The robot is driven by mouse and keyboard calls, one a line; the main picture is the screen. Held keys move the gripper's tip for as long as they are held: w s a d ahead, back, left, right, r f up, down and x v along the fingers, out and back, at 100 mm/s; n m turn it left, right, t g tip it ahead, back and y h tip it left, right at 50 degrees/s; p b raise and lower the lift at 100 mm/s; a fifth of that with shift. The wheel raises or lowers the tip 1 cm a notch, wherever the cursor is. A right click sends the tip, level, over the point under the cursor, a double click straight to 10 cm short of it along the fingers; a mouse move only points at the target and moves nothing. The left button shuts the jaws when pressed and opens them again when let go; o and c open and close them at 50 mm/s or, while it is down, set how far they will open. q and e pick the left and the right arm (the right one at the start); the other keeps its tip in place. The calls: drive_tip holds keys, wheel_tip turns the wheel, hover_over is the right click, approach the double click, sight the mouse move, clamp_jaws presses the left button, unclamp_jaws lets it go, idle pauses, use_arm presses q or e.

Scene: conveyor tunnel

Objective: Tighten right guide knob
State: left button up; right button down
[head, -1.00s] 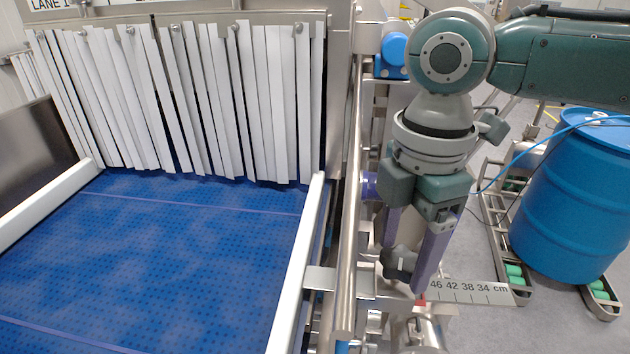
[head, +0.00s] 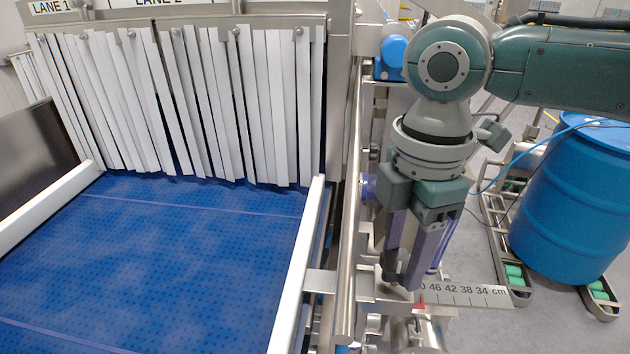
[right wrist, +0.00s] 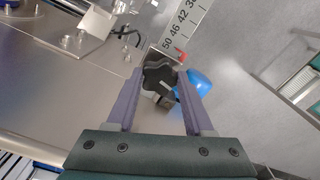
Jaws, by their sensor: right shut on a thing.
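The right guide knob (right wrist: 159,77) is black and lobed and sits between my right gripper's two purple fingers in the right wrist view. My right gripper (right wrist: 160,74) is shut on it. In the head view my right gripper (head: 402,280) points down beside the conveyor's right edge, and its fingers hide most of the knob. The white right guide rail (head: 298,262) runs along the blue belt, with a metal bracket (head: 322,281) reaching from it toward the knob. My left gripper is in neither view.
A centimetre scale (head: 470,294) with a red pointer (head: 420,301) lies just right of the fingers. White strip curtains (head: 210,105) hang over the blue belt (head: 170,260). A blue drum (head: 570,205) stands on a roller frame at the right.

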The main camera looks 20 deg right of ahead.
drive_tip(key=m+p, duration=0.4)
drive_tip(key=p, duration=0.1)
drive_tip(key=shift+s+a+r+m, duration=0.1)
drive_tip(key=shift+r+m, duration=0.2)
drive_tip(key=shift+m+p, duration=0.7)
drive_tip(key=shift+m, duration=0.2)
drive_tip(key=m+p, duration=0.3)
drive_tip(key=m, duration=0.1)
drive_tip(key=shift+f+m, duration=0.1)
drive_tip(key=shift+m, duration=0.2)
drive_tip(key=m+p, duration=0.2)
drive_tip(key=m, duration=0.2)
drive_tip(key=shift+a+m, duration=0.1)
drive_tip(key=shift+m, duration=0.2)
drive_tip(key=m+p, duration=0.1)
drive_tip(key=m, duration=0.3)
drive_tip(key=shift+p, duration=0.4)
drive_tip(key=m+p, duration=0.1)
drive_tip(key=m, duration=0.4)
drive_tip(key=shift+f, duration=0.1)
drive_tip(key=m, duration=0.4)
drive_tip(key=shift+m, duration=0.3)
drive_tip(key=shift+m+p, duration=0.35)
drive_tip(key=shift+m, duration=1.75)
